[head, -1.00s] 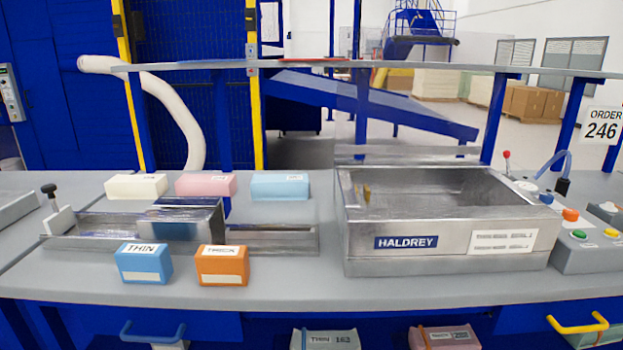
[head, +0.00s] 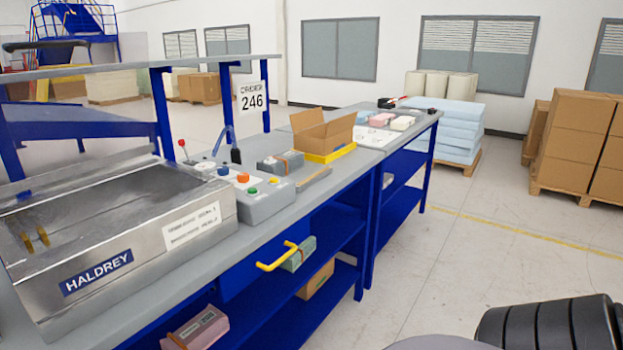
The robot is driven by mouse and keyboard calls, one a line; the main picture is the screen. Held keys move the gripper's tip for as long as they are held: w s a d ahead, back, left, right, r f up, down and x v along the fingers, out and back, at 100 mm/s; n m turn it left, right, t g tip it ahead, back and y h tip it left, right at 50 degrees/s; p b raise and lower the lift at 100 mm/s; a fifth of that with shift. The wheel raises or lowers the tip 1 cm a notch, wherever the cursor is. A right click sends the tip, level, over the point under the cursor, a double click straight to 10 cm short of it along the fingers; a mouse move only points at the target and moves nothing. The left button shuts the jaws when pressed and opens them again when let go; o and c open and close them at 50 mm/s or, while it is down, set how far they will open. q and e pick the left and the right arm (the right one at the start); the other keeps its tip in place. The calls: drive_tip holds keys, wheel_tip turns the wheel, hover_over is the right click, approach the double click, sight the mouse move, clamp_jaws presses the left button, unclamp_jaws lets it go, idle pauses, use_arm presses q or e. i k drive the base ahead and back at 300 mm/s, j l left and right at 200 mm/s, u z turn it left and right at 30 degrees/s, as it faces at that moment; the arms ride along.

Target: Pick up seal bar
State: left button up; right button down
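I cannot pick out a seal bar with certainty. The steel HALDREY machine (head: 130,225) stands on the bench at the left, its open basin partly cut off by the picture edge. To its right is a grey control box (head: 262,198) with coloured buttons. A thin flat bar-like piece (head: 314,179) lies on the bench right of the control box, in front of a grey block with an orange band (head: 281,163). Neither of my grippers is in view.
An open cardboard box (head: 323,133) stands on the bench behind the grey block. A second bench beyond holds small coloured blocks (head: 383,118). A yellow drawer handle (head: 278,257) juts from the front.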

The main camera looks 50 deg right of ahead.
sight(304, 184)
drive_tip(key=z, duration=1.7)
